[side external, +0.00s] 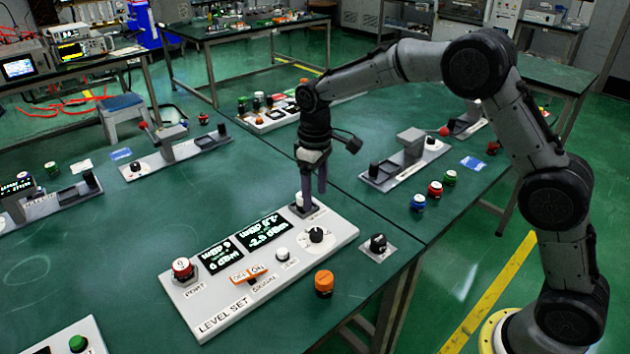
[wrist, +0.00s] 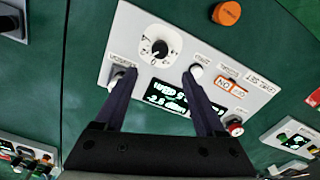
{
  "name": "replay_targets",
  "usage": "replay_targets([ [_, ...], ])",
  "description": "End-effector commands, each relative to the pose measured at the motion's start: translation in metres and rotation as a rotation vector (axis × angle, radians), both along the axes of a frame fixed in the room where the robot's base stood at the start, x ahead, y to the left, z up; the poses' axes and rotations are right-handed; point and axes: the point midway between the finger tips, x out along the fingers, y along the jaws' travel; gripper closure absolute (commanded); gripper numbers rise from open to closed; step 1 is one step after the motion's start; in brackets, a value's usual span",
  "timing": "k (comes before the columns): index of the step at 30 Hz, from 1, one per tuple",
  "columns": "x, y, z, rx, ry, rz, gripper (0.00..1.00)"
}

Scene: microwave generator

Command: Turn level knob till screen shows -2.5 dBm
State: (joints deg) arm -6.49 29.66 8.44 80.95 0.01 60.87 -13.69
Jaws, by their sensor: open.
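The level set panel (side external: 215,318) lies on the green table. Its right screen (side external: 263,232) seems to read -2.5 dBm; the left screen (side external: 221,254) seems to read 0 dBm. In the wrist view the screens (wrist: 184,99) are partly covered by a finger. A black knob with a white dial (side external: 316,235) sits at the panel's right; it also shows in the wrist view (wrist: 160,47), beyond the fingertips. My gripper (side external: 314,190) is open and empty, pointing down near a second knob (side external: 300,199) at the panel's back corner. In the wrist view my gripper (wrist: 158,76) has its fingers apart.
A red-topped port knob (side external: 182,268), an orange switch (side external: 248,274) and a white button (side external: 282,254) are on the panel. An orange knob (side external: 324,282) and a black knob on a plate (side external: 378,244) stand on the table beside it. Other panels lie farther back.

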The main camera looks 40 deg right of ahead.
Motion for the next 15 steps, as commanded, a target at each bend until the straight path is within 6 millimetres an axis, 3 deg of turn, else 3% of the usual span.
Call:
replay_targets([
  [6,0.000,0.000,0.025,0.001,-0.002,0.000,0.28],
  [15,0.000,0.000,0.029,0.000,0.001,0.000,0.28],
])
